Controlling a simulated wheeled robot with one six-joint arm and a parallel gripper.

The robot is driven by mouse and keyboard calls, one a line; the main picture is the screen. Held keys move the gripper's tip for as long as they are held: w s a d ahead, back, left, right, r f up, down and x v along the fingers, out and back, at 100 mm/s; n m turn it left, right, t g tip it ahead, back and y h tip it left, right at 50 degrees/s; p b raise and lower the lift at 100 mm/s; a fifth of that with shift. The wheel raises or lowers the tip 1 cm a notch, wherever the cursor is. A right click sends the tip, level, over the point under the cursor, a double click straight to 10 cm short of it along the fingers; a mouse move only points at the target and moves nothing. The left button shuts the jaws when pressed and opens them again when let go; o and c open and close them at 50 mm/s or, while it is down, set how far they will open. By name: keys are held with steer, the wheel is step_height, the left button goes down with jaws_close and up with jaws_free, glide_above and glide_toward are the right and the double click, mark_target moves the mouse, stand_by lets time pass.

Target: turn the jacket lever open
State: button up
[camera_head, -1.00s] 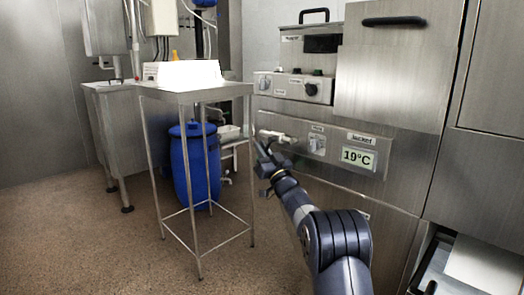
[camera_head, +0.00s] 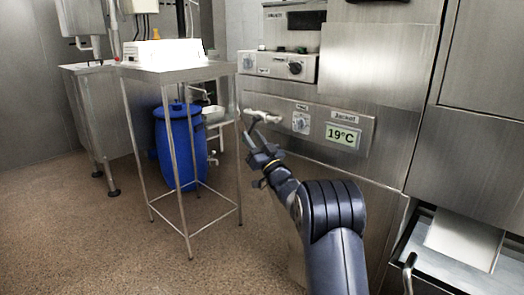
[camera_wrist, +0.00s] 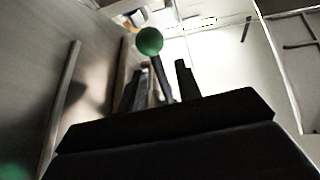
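The jacket panel with its 19°C display (camera_head: 343,134) and a small knob (camera_head: 301,122) is on the steel machine in the head view. A pale metal fitting (camera_head: 265,116) sticks out at the panel's left end. My gripper (camera_head: 249,130) is just below and left of this fitting, its fingers pointing up. In the wrist view a green ball (camera_wrist: 149,41) on a dark stem, seemingly the lever, stands at my gripper (camera_wrist: 158,80). The stem shows between the two spread fingers. I cannot tell whether a finger touches it. The green ball is not discernible in the head view.
A steel stand (camera_head: 178,72) with a white box on top is to the left, with a blue barrel (camera_head: 181,150) behind its legs. An open drawer or tray (camera_head: 455,270) is at the lower right. The floor at left front is clear.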

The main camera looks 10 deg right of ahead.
steer(key=v, duration=0.6)
steer(key=shift+s+p, duration=0.2)
steer(key=shift+p, duration=0.25)
steer(key=shift+d+f, duration=0.1)
steer(key=shift+c, duration=0.3)
